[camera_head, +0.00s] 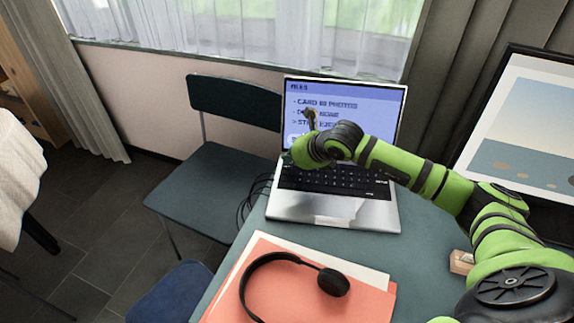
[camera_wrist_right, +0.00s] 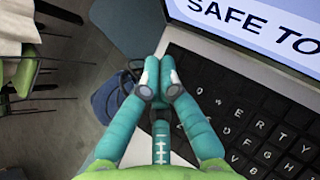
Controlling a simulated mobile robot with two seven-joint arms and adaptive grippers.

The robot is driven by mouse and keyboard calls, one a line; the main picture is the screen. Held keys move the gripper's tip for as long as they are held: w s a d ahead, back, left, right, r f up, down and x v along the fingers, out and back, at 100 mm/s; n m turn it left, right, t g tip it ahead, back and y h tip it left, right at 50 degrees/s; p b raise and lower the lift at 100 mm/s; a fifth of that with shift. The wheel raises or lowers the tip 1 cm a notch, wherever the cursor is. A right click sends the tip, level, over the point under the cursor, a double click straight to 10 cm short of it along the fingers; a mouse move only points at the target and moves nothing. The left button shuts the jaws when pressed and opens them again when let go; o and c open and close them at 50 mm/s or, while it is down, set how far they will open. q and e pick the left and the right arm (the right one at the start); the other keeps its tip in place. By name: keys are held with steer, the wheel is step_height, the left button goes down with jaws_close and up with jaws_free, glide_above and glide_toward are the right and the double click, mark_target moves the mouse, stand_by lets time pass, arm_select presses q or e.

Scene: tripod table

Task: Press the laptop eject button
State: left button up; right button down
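An open silver laptop (camera_head: 335,214) stands on the table, its lit screen (camera_head: 378,98) showing lines of text headed "FILES". My right gripper (camera_head: 303,153) is over the laptop's left side, in front of the lower left of the screen and the back of the keyboard (camera_head: 330,178). In the right wrist view, its teal fingers (camera_wrist_right: 161,80) are together with nothing between them, at the keyboard's left edge. That view also shows part of the screen (camera_wrist_right: 265,28) reading "SAFE TO". I cannot make out the eject button. My left gripper is not in view.
Black headphones (camera_head: 333,281) lie on orange and white folders (camera_head: 365,305) in front of the laptop. A dark chair (camera_head: 205,190) is left of the table (camera_head: 420,275). Dark cables (camera_head: 250,197) hang by the laptop's left side.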

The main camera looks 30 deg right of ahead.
mark_target(290, 167)
steer(key=shift+r, duration=0.25)
steer(key=shift+r+p, duration=1.35)
steer(key=shift+r, duration=1.15)
steer(key=shift+f, duration=0.1)
